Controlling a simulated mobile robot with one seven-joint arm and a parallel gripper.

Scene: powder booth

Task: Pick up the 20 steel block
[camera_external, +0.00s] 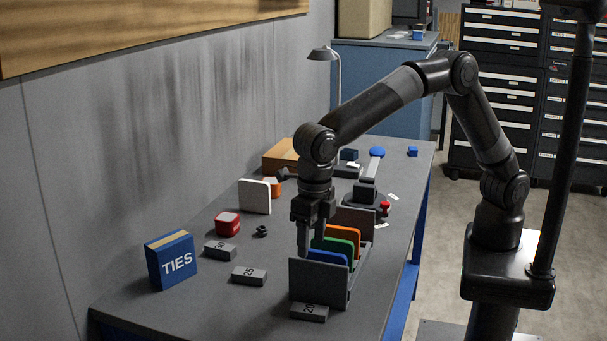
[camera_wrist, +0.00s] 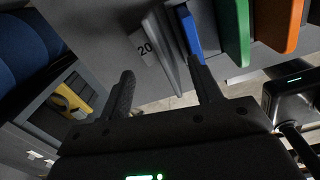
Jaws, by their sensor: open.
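The 20 steel block (camera_external: 309,312) is a small dark grey block with "20" on its pale label. It lies on the table against or very near the front end of the grey rack. In the wrist view the 20 steel block (camera_wrist: 145,47) shows beyond the fingertips, left of the rack's end wall. My gripper (camera_external: 304,250) points down at the rack's front end, above and behind the block. In the wrist view my gripper (camera_wrist: 161,69) is open with nothing between its fingers.
The grey rack (camera_external: 318,281) holds upright blue (camera_external: 328,257), green (camera_external: 338,246) and orange (camera_external: 344,234) plates close to my fingers. The 25 block (camera_external: 249,275), 30 block (camera_external: 220,250) and blue TIES box (camera_external: 171,260) stand to the left. The table's front left is clear.

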